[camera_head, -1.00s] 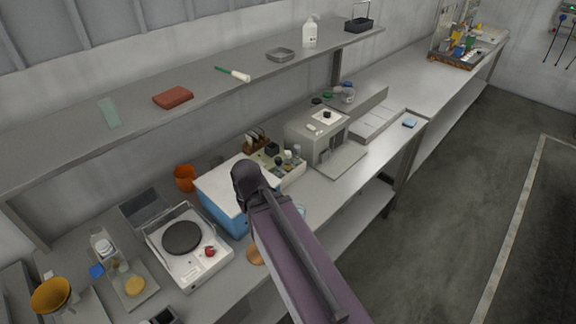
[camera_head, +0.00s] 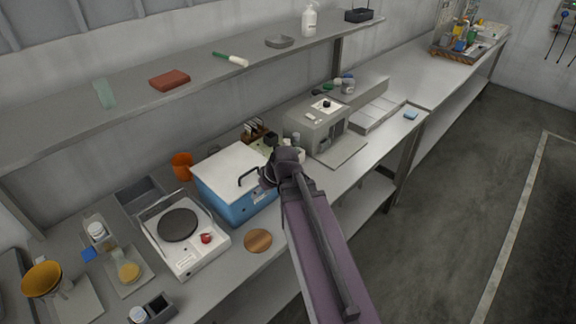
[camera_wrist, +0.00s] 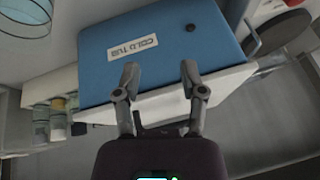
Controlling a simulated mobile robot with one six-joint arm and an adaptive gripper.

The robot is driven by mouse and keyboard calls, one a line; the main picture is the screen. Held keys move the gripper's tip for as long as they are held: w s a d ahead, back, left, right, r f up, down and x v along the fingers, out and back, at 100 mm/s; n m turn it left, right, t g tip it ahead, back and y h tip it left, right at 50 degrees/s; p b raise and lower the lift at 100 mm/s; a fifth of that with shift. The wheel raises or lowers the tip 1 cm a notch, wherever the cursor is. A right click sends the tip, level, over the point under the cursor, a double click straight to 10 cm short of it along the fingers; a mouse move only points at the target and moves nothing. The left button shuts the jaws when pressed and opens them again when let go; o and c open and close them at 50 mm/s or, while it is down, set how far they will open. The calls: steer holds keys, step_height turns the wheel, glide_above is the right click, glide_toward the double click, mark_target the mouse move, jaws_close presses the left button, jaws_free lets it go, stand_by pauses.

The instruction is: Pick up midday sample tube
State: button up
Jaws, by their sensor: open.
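I cannot tell which thing is the midday sample tube; no label for it is readable. Several capped clear vessels stand in a row at the left of the wrist view, one of them a clear vessel (camera_wrist: 58,118). In the head view, the small rack area (camera_head: 259,137) behind the cold tub is partly hidden by my arm. The blue cold tub (camera_head: 248,207) with a white lid stands on the bench, and its labelled side (camera_wrist: 195,35) fills the upper middle of the wrist view. My gripper (camera_wrist: 160,74) is open and empty, its fingers in front of the tub.
A white hot-plate unit (camera_head: 190,256) stands left of the tub, with an orange cup (camera_head: 181,166) behind. A grey box instrument (camera_head: 315,122) stands to the right. A wooden disc (camera_head: 257,240) lies in front. A shelf (camera_head: 130,108) runs above the bench.

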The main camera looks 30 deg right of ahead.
steer(key=w+d+t+b, duration=0.3)
steer(key=w+d+t, duration=0.1)
steer(key=d, duration=0.6)
steer(key=w+d+t+h+b, duration=0.1)
steer(key=w+d+t+b, duration=0.3)
steer(key=d, duration=0.6)
steer(key=shift+d+r+t, duration=0.3)
steer(key=shift+r, duration=0.15)
steer(key=shift+w, duration=0.2)
steer(key=b+x, duration=0.3)
steer(key=x, duration=0.5)
steer(key=shift+w+b, duration=0.25)
steer(key=shift+b, duration=0.15)
steer(key=shift+f, duration=0.2)
steer(key=shift+b+x, duration=1.15)
steer(key=shift+x, duration=1.45)
steer(key=shift+r, duration=0.1)
jaws_close()
